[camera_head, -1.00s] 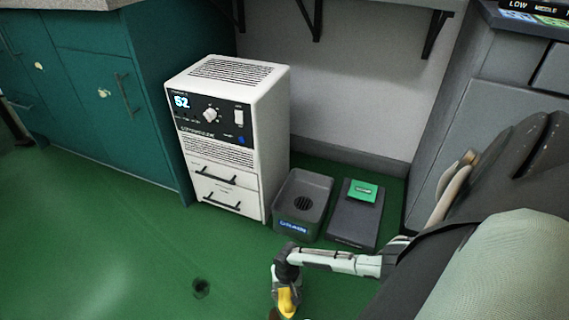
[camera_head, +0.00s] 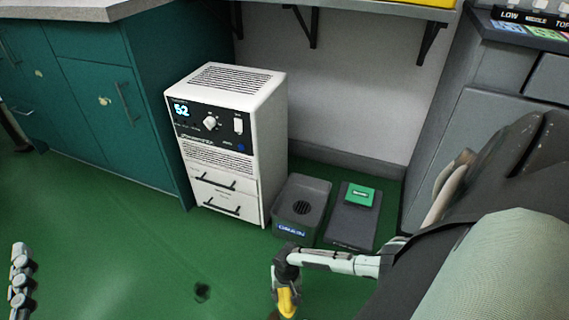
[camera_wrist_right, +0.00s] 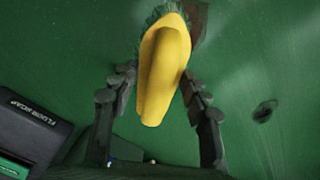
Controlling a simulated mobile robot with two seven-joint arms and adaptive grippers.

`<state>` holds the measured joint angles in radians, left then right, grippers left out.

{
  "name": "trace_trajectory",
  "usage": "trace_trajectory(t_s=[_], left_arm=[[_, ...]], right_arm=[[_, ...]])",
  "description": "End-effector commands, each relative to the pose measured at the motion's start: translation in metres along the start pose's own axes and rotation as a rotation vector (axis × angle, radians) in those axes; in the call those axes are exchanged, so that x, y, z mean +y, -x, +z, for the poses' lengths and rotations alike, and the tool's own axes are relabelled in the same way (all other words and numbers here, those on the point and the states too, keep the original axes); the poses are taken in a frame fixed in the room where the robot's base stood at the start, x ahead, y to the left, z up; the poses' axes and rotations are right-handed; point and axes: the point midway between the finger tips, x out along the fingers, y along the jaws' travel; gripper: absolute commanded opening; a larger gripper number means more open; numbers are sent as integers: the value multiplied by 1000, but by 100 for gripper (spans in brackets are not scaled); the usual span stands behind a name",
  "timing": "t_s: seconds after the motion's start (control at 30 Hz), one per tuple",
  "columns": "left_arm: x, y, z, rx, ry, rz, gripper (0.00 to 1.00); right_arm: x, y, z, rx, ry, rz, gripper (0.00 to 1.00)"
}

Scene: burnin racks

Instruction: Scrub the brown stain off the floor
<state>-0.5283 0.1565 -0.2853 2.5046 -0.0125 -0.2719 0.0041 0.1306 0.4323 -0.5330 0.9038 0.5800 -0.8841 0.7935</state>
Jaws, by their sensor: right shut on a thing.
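My right gripper (camera_head: 285,289) is low over the green floor in the head view, shut on a scrub brush (camera_head: 288,301). In the right wrist view the brush's yellow handle (camera_wrist_right: 160,75) sits between the two dark fingers (camera_wrist_right: 158,100), and its green bristles show at the far end. The brown stain (camera_wrist_right: 201,22) lies beside and partly behind the bristles. Whether the bristles touch the floor is hard to tell. A ribbed grey part of my left gripper (camera_head: 20,283) shows at the left edge; its opening cannot be judged.
A white cabinet unit (camera_head: 226,143) stands on the floor beside teal cupboards (camera_head: 103,105). A grey bin (camera_head: 301,207) and a dark flat case (camera_head: 352,222) with a green label stand right of it. A small dark round spot (camera_head: 202,291) is on the floor. Open floor lies at left.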

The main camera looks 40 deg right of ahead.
Motion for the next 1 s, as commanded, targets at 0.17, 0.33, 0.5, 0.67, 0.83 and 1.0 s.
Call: trace_trajectory(t_s=[0.17,0.33,0.5,0.67,0.83,1.0], left_arm=[[-6,1,14,-73,-12,-11,40],[-12,3,28,-144,-22,-23,40],[-19,7,42,-214,-32,-35,40],[-25,11,54,-278,-40,-47,40],[-29,14,64,-325,-46,-56,40],[-31,16,67,-339,-47,-59,40]], right_arm=[[0,4,0,0,0,0,23],[1,7,0,0,1,0,23],[1,10,0,0,1,0,23],[2,12,-1,0,1,0,23],[2,14,-1,0,1,0,23],[2,14,-1,0,1,0,23]])
